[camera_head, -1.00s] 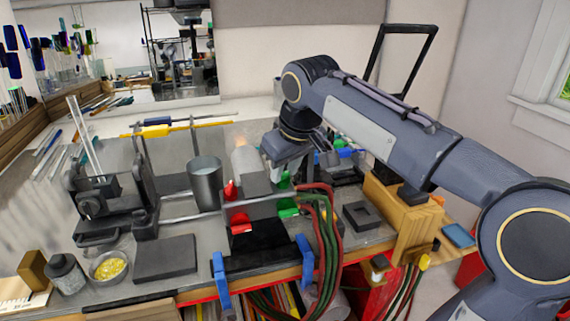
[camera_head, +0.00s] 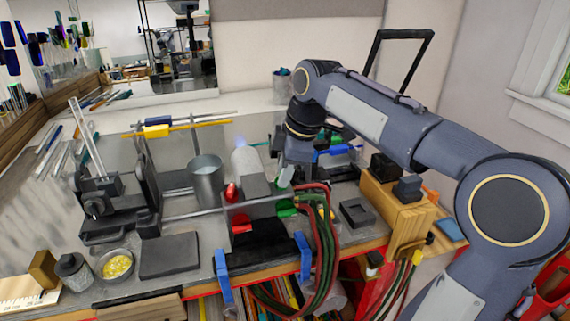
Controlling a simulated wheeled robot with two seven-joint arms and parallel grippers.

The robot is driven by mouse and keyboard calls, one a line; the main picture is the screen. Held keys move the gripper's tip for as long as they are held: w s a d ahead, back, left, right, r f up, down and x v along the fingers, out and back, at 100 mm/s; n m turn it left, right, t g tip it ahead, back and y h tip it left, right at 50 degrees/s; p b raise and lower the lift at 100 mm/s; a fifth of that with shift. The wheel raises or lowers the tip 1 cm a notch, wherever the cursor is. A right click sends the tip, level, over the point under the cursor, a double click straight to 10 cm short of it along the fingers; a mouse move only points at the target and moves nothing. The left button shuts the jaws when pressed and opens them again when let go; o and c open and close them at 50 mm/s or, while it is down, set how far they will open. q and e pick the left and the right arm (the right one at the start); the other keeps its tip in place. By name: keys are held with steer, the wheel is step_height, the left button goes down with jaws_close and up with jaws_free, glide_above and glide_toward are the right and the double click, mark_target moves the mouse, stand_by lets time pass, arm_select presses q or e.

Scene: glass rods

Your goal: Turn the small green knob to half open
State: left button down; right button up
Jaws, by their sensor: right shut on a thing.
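My right gripper (camera_head: 285,180) reaches down from the right arm to the right end of the burner block. It is shut on a green knob there, which its fingers mostly hide, so I cannot read the knob's angle. Another green knob (camera_head: 287,210) shows just below the fingers. A red knob (camera_head: 231,192) and a lower red one (camera_head: 241,225) sit on the block's left side. The pale burner barrel (camera_head: 245,160) has a faint bluish flame at its top. My left gripper is not in view.
Red and green hoses (camera_head: 322,225) hang just right of the knobs. A metal cup (camera_head: 206,180) stands left of the burner. A wooden block (camera_head: 397,212) stands to the right. Blue clamps (camera_head: 222,270) hold the bench edge.

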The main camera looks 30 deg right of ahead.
steer(key=n+g+p, duration=0.1)
steer(key=n, duration=0.4)
steer(key=shift+w+r+p, duration=0.1)
steer(key=shift+w+p, duration=0.05)
steer(key=shift+p, duration=0.25)
steer(key=shift+n, duration=0.3)
steer(key=o, duration=1)
steer(key=shift+c, duration=0.2)
steer(key=v, duration=0.7)
steer(key=shift+d+r, duration=0.2)
steer(key=shift+r, duration=0.15)
